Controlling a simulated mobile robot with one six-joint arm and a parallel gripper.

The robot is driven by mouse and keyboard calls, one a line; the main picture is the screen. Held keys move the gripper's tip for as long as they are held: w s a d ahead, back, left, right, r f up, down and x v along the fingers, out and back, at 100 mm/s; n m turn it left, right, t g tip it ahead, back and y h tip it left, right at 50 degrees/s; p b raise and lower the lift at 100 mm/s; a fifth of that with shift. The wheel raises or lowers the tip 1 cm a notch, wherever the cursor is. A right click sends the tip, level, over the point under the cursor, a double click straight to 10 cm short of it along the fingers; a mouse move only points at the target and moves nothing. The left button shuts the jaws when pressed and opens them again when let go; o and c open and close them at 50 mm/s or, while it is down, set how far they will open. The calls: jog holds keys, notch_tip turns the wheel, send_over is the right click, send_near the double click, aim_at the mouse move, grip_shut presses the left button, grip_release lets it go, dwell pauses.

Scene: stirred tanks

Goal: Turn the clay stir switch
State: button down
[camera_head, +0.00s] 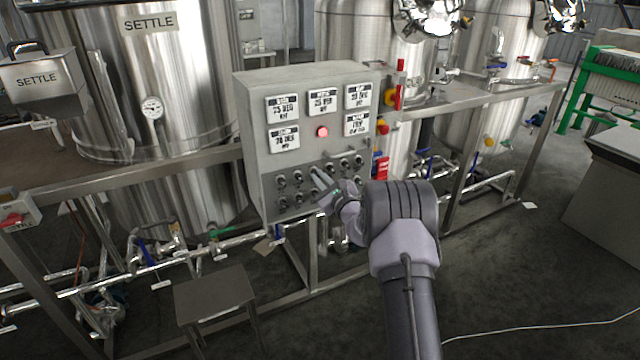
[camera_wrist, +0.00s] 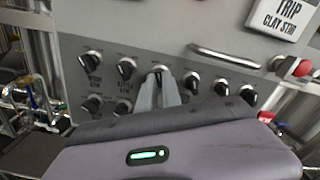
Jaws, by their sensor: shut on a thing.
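The grey control panel (camera_head: 252,130) carries rows of small dark rotary switches with silver collars. In the wrist view, my gripper (camera_wrist: 160,84) is shut on a switch (camera_wrist: 159,69) in the upper row, third from the left among those in sight. Its label is hidden behind the fingers, so I cannot read whether it is the clay stir switch. The switches to its left (camera_wrist: 127,67) and right (camera_wrist: 192,80) are free. In the head view, my gripper (camera_head: 320,181) is at the panel's lower half, and it partly hides the switches there.
A placard (camera_wrist: 288,14) reading "TRIP CLAY STIR" and a red button (camera_wrist: 300,67) are on the panel. A metal handle bar (camera_wrist: 226,56) juts out above the switches. A steel stool (camera_head: 213,294) stands below left. Pipes run under the panel.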

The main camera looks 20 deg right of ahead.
jog(key=shift+n+b, duration=0.3)
jog(key=shift+n, duration=0.2)
jog(key=c, duration=1.5)
grip_release()
jog(key=s+p, duration=0.1)
jog(key=s, duration=0.4)
jog(key=s+p, duration=0.1)
jog(key=s, duration=0.5)
jog(key=s+p, duration=0.1)
jog(key=s, duration=0.5)
jog(key=shift+s+d+p, duration=0.25)
jog(key=shift+d+p, duration=0.05)
jog(key=shift+p, duration=0.1)
